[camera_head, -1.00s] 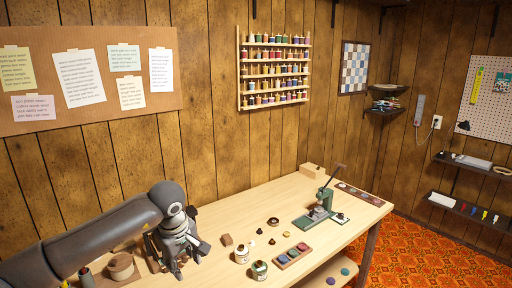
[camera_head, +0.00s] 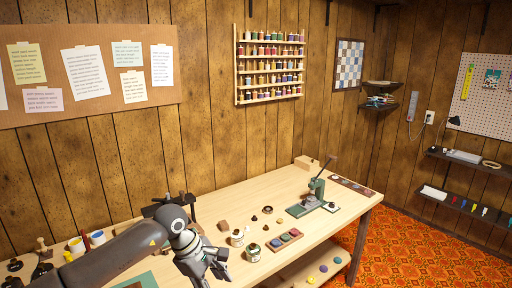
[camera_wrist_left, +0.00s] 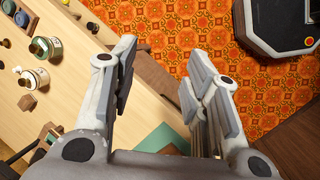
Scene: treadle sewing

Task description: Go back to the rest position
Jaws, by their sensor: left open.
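My left gripper (camera_head: 214,268) is above the front edge of the wooden worktable (camera_head: 226,196) in the head view. In the left wrist view its two fingers (camera_wrist_left: 158,88) are spread apart with nothing between them. The table edge and the orange patterned floor (camera_wrist_left: 190,50) lie below it. My right gripper is in neither view.
Two jars (camera_head: 237,238) (camera_head: 253,252), a tray of coloured discs (camera_head: 285,239) and a green hand press (camera_head: 314,196) stand on the table, right of my gripper. A dark clamp-like stand (camera_head: 178,205) is behind the arm. Open floor lies at right (camera_head: 410,250).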

